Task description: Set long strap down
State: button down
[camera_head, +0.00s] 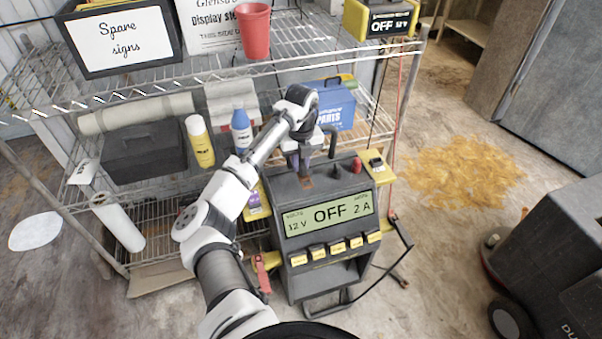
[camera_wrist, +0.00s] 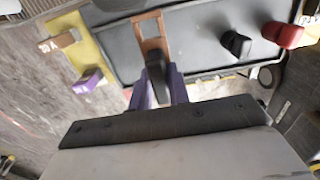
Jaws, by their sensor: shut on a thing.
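My gripper (camera_head: 304,170) points down at the top of the grey charger (camera_head: 326,262), whose display reads OFF. In the wrist view my gripper's purple fingers (camera_wrist: 158,88) are shut on a dark piece (camera_wrist: 157,72). A copper-brown strap-like piece (camera_wrist: 139,33) with a gap in its middle lies just beyond the dark piece, over the charger's dark top (camera_wrist: 205,40). I take these to be the long strap, but cannot tell how they join. A small orange-brown bit (camera_head: 307,182) shows below my gripper in the head view. Whether it touches the top is unclear.
A red knob (camera_head: 356,165) and black knob (camera_head: 376,163) stand at the charger's top right. A wire shelf (camera_head: 150,85) with bottles and a blue parts box (camera_head: 335,106) stands behind. A dark machine (camera_head: 560,250) is at right. An orange-brown stain (camera_head: 465,172) marks the floor.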

aim_at(301, 174)
jog(key=shift+f, duration=2.6)
jog(key=shift+f, duration=0.2)
jog(key=c, duration=1.3)
grip_release()
jog(key=shift+r, duration=0.15)
